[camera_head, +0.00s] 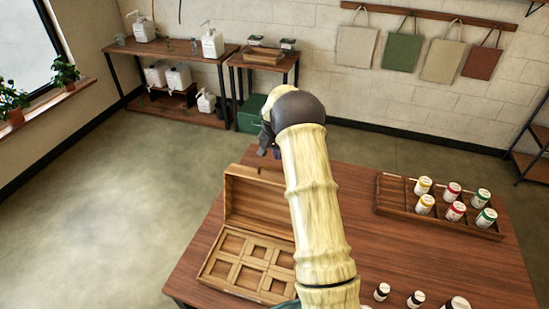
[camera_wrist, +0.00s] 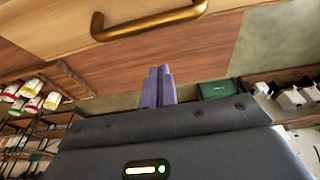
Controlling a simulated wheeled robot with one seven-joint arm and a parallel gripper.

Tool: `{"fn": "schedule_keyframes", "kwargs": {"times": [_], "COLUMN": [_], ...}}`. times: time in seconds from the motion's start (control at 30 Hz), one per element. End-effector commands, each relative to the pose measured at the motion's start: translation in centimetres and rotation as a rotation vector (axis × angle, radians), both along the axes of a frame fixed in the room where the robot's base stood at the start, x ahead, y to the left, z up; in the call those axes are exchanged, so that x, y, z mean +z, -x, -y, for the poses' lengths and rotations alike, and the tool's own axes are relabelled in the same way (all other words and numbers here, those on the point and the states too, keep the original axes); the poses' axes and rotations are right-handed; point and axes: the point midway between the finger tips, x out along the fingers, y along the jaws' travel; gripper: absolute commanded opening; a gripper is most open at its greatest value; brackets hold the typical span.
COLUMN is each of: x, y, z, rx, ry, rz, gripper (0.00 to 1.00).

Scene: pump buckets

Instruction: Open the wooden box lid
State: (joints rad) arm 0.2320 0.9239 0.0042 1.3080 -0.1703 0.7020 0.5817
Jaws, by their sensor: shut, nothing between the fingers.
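The wooden box (camera_head: 203,273) sits on the table's left part in the head view. Its lid (camera_head: 255,198) stands raised at the back, and several square compartments show inside. My arm hides the box's right side. My gripper (camera_head: 269,152) is above the lid's upper edge, apparently just behind it. In the wrist view the purple fingers of my gripper (camera_wrist: 158,72) are together and hold nothing. A curved brass handle (camera_wrist: 150,24) on a light wooden panel, apparently the lid, crosses the top of that view, apart from the fingertips.
On the brown table (camera_head: 420,252), a wooden tray (camera_head: 400,212) with several colour-banded jars stands at the right. Small dark-capped jars (camera_head: 382,292) stand at the front. A shelf bench (camera_head: 175,50) with white pump bottles is by the wall. Floor is clear at the left.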

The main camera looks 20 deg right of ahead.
Motion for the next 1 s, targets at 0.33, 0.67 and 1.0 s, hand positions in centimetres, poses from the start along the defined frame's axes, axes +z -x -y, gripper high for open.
{"fn": "schedule_keyframes", "kwargs": {"times": [0.33,0.67,1.0], "x": [0.1,-0.2,-0.1], "y": [2.4,3.0,3.2], "z": [-2.0,-2.5,-3.0], "rx": [0.002,0.000,0.005], "ry": [0.000,0.000,0.020], "rz": [0.000,0.001,0.017], "gripper": [0.00,0.00,0.00]}}
